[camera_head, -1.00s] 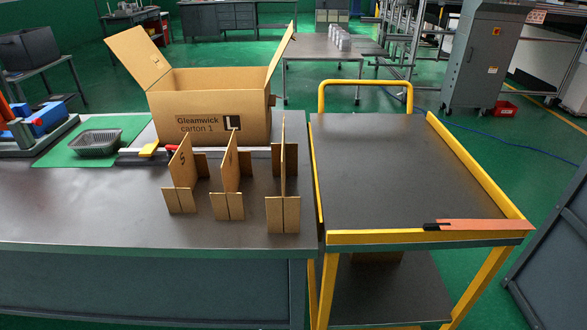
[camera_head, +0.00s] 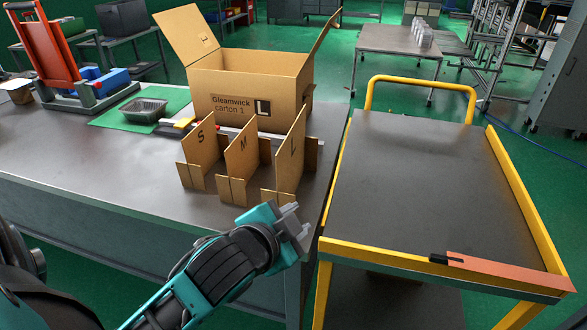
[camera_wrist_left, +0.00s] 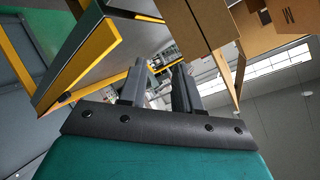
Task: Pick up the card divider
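Three upright brown card dividers stand in a row on the grey table: S (camera_head: 203,146), M (camera_head: 243,158) and L (camera_head: 292,158). Each is a lettered panel slotted into smaller cross pieces. My left gripper (camera_head: 299,222) is in front of the L divider, by the table's front right corner, and looks apart from it. In the left wrist view the gripper (camera_wrist_left: 160,78) is open, with an empty gap between its fingers. Cardboard (camera_wrist_left: 200,28) shows at that view's upper right, outside the fingers. My right gripper is not in view.
An open carton (camera_head: 240,85) marked "Gleamwick carton 1" stands behind the dividers. A dark foil tray (camera_head: 143,110) sits on a green mat (camera_head: 112,119). A yellow-framed cart (camera_head: 420,185) is to the right; an orange strip (camera_head: 505,270) lies on its front edge.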

